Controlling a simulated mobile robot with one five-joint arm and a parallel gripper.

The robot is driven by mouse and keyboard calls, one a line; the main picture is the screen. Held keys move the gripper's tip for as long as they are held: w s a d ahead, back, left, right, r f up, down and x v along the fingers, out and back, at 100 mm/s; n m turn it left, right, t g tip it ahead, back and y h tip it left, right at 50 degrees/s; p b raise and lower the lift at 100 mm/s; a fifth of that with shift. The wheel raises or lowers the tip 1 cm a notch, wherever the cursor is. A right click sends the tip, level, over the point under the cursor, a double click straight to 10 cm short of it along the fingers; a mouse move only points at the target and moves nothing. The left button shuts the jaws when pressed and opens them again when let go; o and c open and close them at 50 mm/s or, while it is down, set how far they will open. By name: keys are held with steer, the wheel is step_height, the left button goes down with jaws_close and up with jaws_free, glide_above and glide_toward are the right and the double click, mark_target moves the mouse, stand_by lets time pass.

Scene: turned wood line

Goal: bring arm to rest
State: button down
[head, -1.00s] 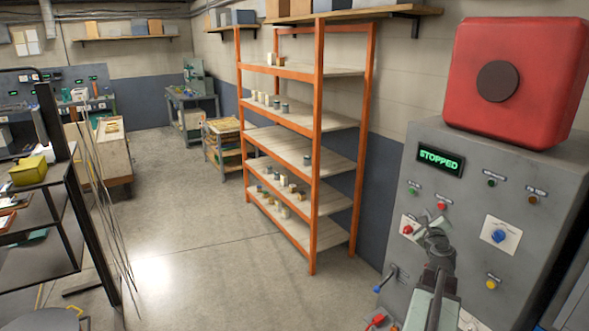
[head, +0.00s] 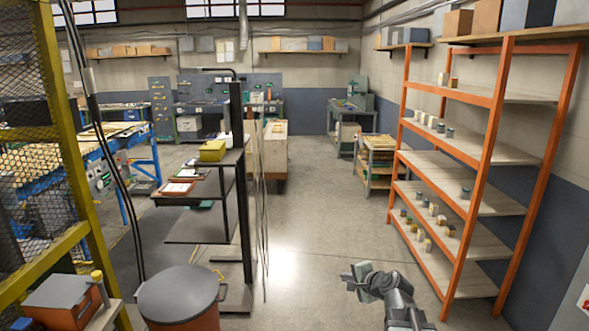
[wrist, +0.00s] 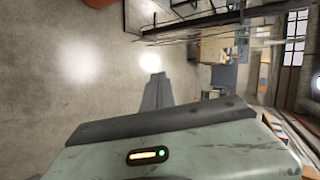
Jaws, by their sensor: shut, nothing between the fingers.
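My gripper (head: 356,277) shows at the lower right of the middle in the head view, at the end of my folded grey arm. It is over bare concrete floor, left of the orange shelf rack, and touches nothing. Its fingers (wrist: 153,92) also show in the middle of the wrist view, together and with nothing between them. Part of my arm is cut off by the bottom edge of the head view.
An orange shelf rack (head: 480,170) with small pieces stands at right. A black stand (head: 242,190) and a grey-lidded drum (head: 180,290) are at left, by a yellow mesh frame (head: 62,120). A wheeled cart (head: 378,160) is farther back. The floor aisle (head: 330,220) is clear.

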steer(key=s+a+f+n+g+h, duration=0.1)
steer(key=s+a+f+n+g, duration=0.4)
steer(key=s+a+f+n, duration=0.35)
steer(key=s+d+f+n+g+h, duration=0.3)
steer(key=s+d+n+g, duration=0.2)
steer(key=s, duration=0.6)
steer(key=shift+s+d+g+h, duration=0.2)
steer(key=shift+d+g+h, duration=0.1)
steer(key=shift+d, duration=0.75)
steer(key=shift+f, duration=0.1)
